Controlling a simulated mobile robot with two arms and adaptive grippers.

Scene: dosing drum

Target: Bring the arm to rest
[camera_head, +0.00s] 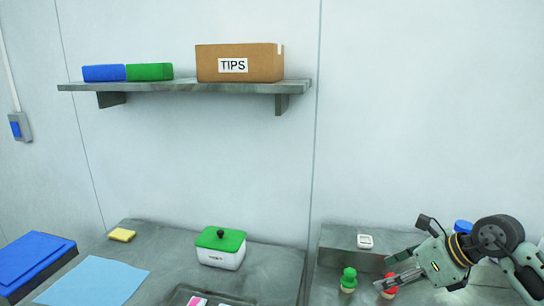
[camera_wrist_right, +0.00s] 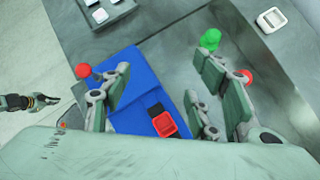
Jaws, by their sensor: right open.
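My right arm comes in at the lower right of the head view. Its gripper (camera_head: 392,283) is beside a red-topped piece (camera_head: 389,287) and partly covers it. In the right wrist view the right gripper (camera_wrist_right: 170,88) has its fingers spread wide, and I see nothing held between them. A dark gripper (camera_wrist_right: 32,102) at the left edge of the wrist view looks like my left one, small and far off. Its jaw state is not clear. The left arm does not show in the head view.
A green-topped piece (camera_head: 348,280) stands left of the right gripper, before a raised step with a white square item (camera_head: 365,241). A white box with green lid (camera_head: 221,248) is further left. A blue panel (camera_wrist_right: 145,75) shows beyond the right fingers. The shelf (camera_head: 180,86) is clear of the arm.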

